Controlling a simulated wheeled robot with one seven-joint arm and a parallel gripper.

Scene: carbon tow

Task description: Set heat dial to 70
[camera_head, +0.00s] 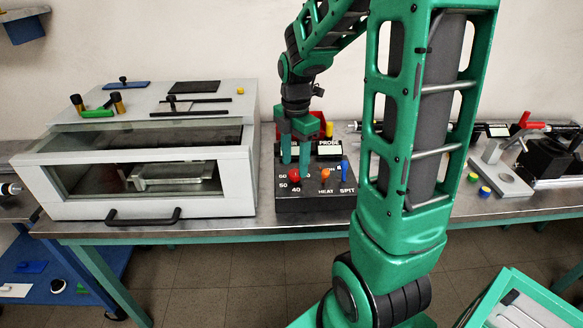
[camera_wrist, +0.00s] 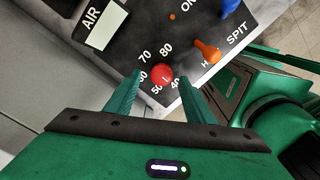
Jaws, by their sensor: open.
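The red dial (camera_wrist: 162,76) sits on the dark control box (camera_head: 318,203), ringed by printed numbers. In the wrist view it lies between the fingertips of my gripper (camera_wrist: 161,82), with 70 and 80 on its upper side and 40, 50 and 60 around its lower side. Which number it points to is not clear. My gripper is open, pointing down over the dial; whether a finger touches it cannot be told. In the head view the red dial (camera_head: 294,175) shows just below my gripper (camera_head: 296,166).
An orange knob (camera_wrist: 207,50) and a blue knob (camera_wrist: 231,5) stand close to the dial, near the HEAT and SPIT labels. A glass-fronted grey cabinet (camera_head: 225,200) stands left of the box. A red-handled fixture (camera_head: 526,121) is at the right.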

